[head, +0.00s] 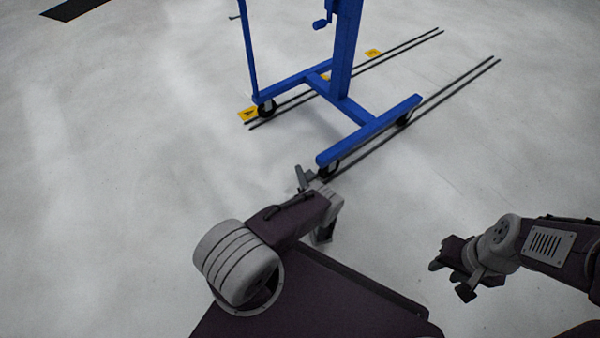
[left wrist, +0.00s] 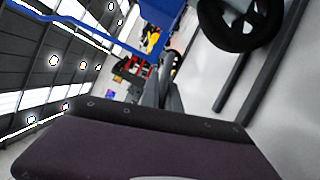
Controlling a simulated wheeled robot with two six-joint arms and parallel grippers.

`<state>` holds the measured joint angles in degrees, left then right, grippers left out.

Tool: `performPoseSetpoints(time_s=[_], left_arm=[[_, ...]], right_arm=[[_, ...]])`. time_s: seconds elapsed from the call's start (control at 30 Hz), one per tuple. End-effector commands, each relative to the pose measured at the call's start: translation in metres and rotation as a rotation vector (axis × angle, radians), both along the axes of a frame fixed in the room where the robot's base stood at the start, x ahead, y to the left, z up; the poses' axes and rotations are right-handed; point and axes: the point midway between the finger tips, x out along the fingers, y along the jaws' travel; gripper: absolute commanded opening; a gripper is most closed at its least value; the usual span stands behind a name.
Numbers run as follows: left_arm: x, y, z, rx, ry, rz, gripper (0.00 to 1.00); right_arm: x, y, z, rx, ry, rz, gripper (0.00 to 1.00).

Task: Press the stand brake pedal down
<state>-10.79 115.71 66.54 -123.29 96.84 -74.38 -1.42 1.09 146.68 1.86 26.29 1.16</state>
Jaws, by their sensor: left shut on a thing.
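The blue wheeled stand (head: 370,130) is on the floor ahead in the head view. Its near black caster wheel (head: 331,170) is just beyond my left gripper (head: 305,178). The wheel also shows large at the top right of the left wrist view (left wrist: 240,25). My left gripper's grey fingers (left wrist: 168,95) are beside the wheel, shut on what seems to be the stand brake pedal. The pedal itself is too small and hidden to make out clearly. My right gripper (head: 450,279) is open and empty, above bare floor at the lower right.
Two pairs of dark rails (head: 455,90) run along the floor under the stand. Yellow floor markers (head: 249,115) lie near the far wheel. A dark mat (head: 75,9) lies at the far left. The floor left of the stand is clear.

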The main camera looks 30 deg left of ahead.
Motion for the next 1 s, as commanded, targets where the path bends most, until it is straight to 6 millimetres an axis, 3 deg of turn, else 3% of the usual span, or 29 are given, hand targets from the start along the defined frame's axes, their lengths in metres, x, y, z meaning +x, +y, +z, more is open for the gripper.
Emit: performPoseSetpoints(time_s=[0.47,0.57,0.6,0.87,1.0], left_arm=[[0.0000,-0.0004,-0.0013,-0.008,-0.017,-0.001,0.00],[0.0001,-0.0005,-0.0013,-0.008,-0.016,-0.001,0.26],[0.0001,-0.0005,-0.0013,-0.008,-0.016,-0.001,0.28],[0.0000,-0.0006,-0.0009,-0.007,-0.017,-0.001,0.28],[-0.0078,-0.0096,0.0000,-0.007,-0.015,-0.004,0.28]], right_arm=[[0.0000,0.0000,-0.0001,0.000,0.000,0.000,0.36],[0.0000,0.0000,-0.0001,0.000,0.000,0.000,0.36],[0.0000,0.0000,-0.0001,0.000,0.000,0.000,0.36],[0.0000,0.0000,0.0002,0.000,0.000,0.000,0.36],[0.0000,0.0000,0.0078,0.000,0.000,0.000,0.36]])
